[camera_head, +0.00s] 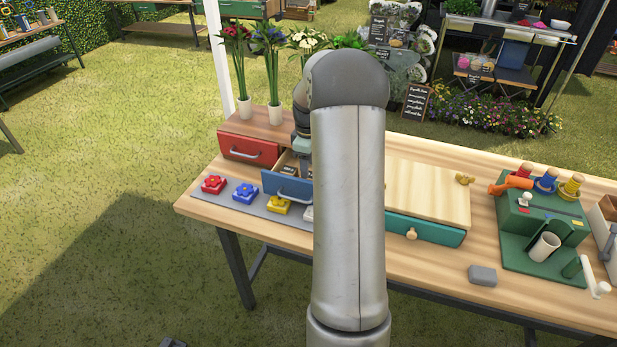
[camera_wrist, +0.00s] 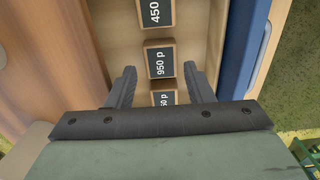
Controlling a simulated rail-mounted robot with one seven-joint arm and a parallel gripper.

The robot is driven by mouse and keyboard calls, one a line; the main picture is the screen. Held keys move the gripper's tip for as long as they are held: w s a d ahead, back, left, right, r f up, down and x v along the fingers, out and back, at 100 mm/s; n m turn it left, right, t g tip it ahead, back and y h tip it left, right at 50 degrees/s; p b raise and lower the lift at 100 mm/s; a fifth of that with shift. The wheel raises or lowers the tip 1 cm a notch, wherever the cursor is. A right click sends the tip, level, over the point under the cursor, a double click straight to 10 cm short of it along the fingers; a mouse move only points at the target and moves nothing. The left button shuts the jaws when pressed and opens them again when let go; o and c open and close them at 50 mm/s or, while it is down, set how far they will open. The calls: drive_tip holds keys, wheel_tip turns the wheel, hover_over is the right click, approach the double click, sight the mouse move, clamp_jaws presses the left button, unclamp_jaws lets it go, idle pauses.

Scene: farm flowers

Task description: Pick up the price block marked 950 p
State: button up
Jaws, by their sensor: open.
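The price block marked 950 p (camera_wrist: 160,61) lies in an open drawer in the wrist view, its dark label facing up. A block marked 450 (camera_wrist: 155,12) is above it in that view. My gripper (camera_wrist: 158,75) is open over the drawer, with one finger on each side of the blocks' row. I cannot tell its height above the 950 p block. In the head view the blue-fronted drawer (camera_head: 286,188) is pulled out, and my arm hides most of its inside.
A red drawer (camera_head: 249,149) is left of the blue one. Red, blue and yellow flower pieces (camera_head: 243,193) sit on a grey strip in front. A teal drawer (camera_head: 424,229), a grey block (camera_head: 483,275) and a green machine (camera_head: 545,225) are to the right. Vases (camera_head: 243,111) stand behind.

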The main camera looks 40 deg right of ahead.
wheel_tip(320, 180, down, 4)
drive_tip(key=shift+r, duration=0.25)
drive_tip(key=c, duration=0.7)
drive_tip(key=shift+c, duration=0.2)
drive_tip(key=shift+r, duration=0.15)
